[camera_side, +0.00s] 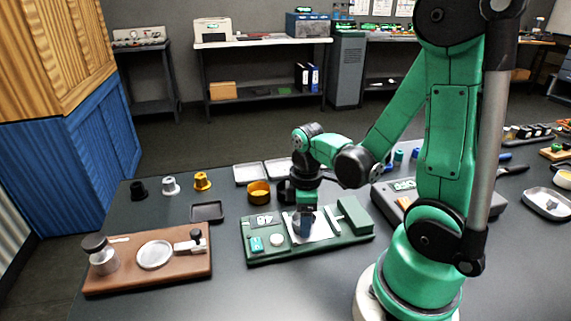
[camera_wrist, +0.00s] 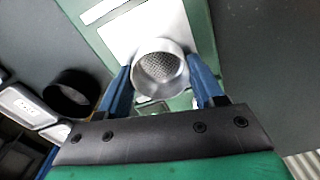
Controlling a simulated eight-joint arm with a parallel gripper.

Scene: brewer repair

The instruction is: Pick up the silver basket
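The silver basket (camera_wrist: 160,68) is a round metal cup with a perforated floor. In the wrist view I look down into it, on a pale sheet on the green board (camera_side: 262,259). My gripper (camera_side: 305,232) points down over this board in the side view. Its two blue fingers (camera_wrist: 160,82) stand on either side of the basket, very close to its wall. I cannot tell if they press on it. In the side view the basket is mostly hidden by the fingers, low at board level.
The green board also holds a white round piece (camera_side: 277,240), a teal part (camera_side: 257,244) and a raised green block (camera_side: 355,215). A gold ring (camera_side: 259,193) stands behind it. A brown board (camera_side: 184,265) with a jar (camera_side: 102,256) lies left. The front table is clear.

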